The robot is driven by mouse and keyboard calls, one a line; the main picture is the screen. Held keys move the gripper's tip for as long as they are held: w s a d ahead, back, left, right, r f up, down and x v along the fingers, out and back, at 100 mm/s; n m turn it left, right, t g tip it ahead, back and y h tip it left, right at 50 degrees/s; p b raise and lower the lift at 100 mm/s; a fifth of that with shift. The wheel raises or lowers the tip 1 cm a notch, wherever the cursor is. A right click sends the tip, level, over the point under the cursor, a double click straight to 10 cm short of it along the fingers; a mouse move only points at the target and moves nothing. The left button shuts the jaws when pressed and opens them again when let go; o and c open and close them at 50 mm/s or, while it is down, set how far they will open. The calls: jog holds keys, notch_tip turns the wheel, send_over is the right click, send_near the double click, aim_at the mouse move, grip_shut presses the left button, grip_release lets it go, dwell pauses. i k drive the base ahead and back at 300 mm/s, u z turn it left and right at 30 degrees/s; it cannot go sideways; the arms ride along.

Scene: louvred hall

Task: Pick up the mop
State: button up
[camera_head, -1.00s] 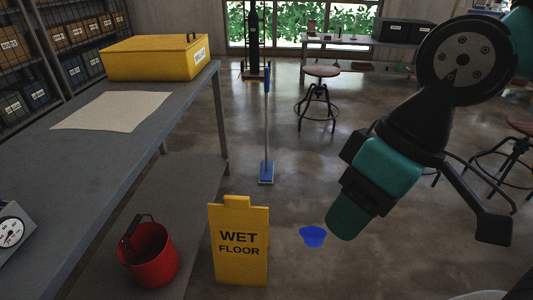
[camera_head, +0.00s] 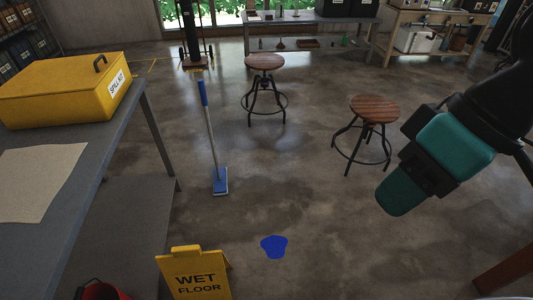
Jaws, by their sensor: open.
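The mop (camera_head: 211,135) stands on the open floor left of centre, nearly upright and tilted slightly. It has a blue grip at the top, a thin grey pole and a flat blue head (camera_head: 220,182) on the floor. My gripper (camera_head: 435,163), black and teal, hangs at the right side of the view, well to the right of the mop and apart from it. It is open and holds nothing that I can see. Part of it is cut off or hidden at the right edge.
A grey table (camera_head: 60,222) with a yellow box (camera_head: 55,97) is left. Stools (camera_head: 265,62) (camera_head: 374,109) stand right. A red bucket (camera_head: 100,291) is partly visible.

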aim_at(220, 179)
jog(key=z, duration=0.5)
jog(key=i, duration=1.6)
jog(key=u, duration=0.95)
jog(key=i, duration=0.7)
jog(key=u, duration=0.7)
